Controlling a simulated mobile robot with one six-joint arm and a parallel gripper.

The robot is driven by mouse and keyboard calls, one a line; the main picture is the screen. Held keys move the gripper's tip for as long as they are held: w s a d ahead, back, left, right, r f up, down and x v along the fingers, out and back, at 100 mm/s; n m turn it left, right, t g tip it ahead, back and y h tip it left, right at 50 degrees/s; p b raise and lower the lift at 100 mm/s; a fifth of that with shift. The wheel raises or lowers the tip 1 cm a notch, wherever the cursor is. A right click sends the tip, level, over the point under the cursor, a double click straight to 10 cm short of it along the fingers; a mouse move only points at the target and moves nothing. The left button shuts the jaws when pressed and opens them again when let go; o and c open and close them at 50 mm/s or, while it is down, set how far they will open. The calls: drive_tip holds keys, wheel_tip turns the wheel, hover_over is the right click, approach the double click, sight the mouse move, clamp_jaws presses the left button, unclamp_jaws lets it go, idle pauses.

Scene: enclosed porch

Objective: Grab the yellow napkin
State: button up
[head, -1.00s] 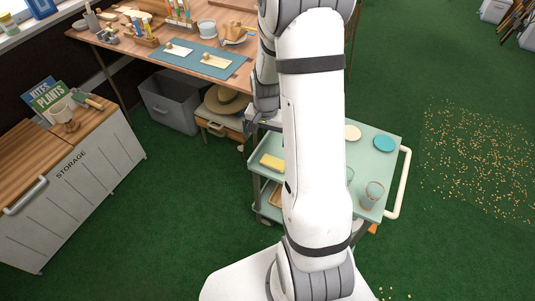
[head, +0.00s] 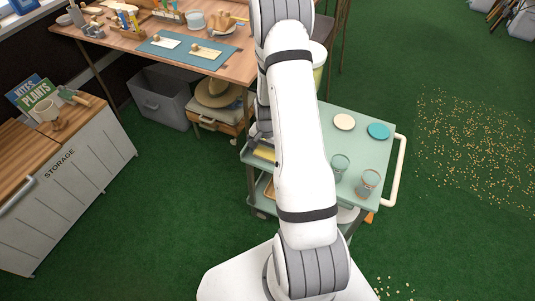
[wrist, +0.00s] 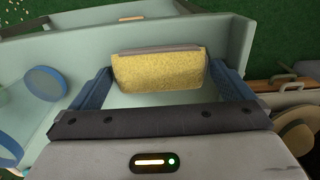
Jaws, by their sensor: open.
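The yellow napkin (head: 264,154) lies near the left edge of the pale green cart's top (head: 362,148), partly hidden by my arm in the head view. In the wrist view the napkin (wrist: 158,72) looks like a thick folded yellow block with a greyish strip along its far edge. My gripper (wrist: 158,84) is open, with one blue finger off each side of the napkin. The napkin fills most of the gap, and I see no clear contact. In the head view my gripper is mostly hidden behind my arm.
On the cart are two glasses (head: 340,167) (head: 370,182), a cream disc (head: 344,121) and a teal disc (head: 378,131). A wooden workbench (head: 120,40) stands behind, with a straw hat (head: 216,92) on a box below. Scattered bits (head: 480,140) cover the floor at right.

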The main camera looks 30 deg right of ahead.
drive_tip(key=shift+c, duration=0.2)
drive_tip(key=c, duration=0.7)
drive_tip(key=shift+o, duration=0.2)
